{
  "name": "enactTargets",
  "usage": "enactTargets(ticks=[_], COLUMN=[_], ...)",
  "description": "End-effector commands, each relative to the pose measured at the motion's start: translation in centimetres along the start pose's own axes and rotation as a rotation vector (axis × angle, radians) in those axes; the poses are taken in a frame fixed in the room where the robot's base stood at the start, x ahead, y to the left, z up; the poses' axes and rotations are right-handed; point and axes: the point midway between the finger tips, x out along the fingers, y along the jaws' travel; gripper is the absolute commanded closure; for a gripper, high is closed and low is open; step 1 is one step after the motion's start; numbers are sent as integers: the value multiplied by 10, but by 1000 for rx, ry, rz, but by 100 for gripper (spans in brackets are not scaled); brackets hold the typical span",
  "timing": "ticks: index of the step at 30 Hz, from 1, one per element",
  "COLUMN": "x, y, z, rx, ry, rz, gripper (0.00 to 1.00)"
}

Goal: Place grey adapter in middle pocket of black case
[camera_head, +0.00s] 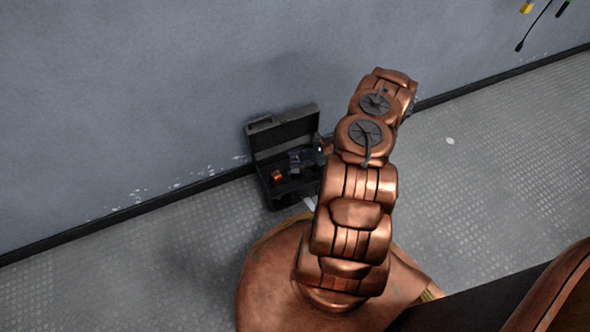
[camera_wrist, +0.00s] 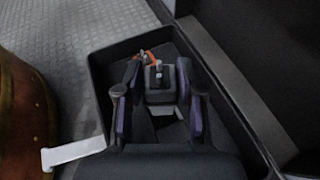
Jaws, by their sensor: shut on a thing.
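The grey adapter (camera_wrist: 160,92) is a small grey block with a dark knob on top, seen in the wrist view. My gripper (camera_wrist: 158,74) is shut on it, with one finger on each side. The open black case (camera_wrist: 101,62) lies around and below the gripper. In the head view the case (camera_head: 284,129) stands on the floor against the wall, its lid up at the back. My arm reaches to the case's right side and hides part of it. The pocket walls under the adapter are too dark to make out.
An orange item (camera_head: 277,177) lies in the left part of the case; it also shows beyond the adapter in the wrist view (camera_wrist: 149,57). The raised lid (camera_wrist: 229,80) is close on the right of the gripper. A pale strip (camera_wrist: 73,153) sticks out from the case's side.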

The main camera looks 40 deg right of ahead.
Motion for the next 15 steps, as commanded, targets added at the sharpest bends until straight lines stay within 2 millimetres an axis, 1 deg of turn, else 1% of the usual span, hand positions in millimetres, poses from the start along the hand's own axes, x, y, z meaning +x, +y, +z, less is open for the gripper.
enactTargets(ticks=[1, 3, 8, 15], x=[6, 9, 11, 22], y=[1, 1, -1, 0], z=[-11, -18, -26, -54], rx=[1, -1, -2, 0], ry=[-1, 0, 1, -1], rz=[3, 3, -1, 0], gripper=[100, 100, 100, 100])
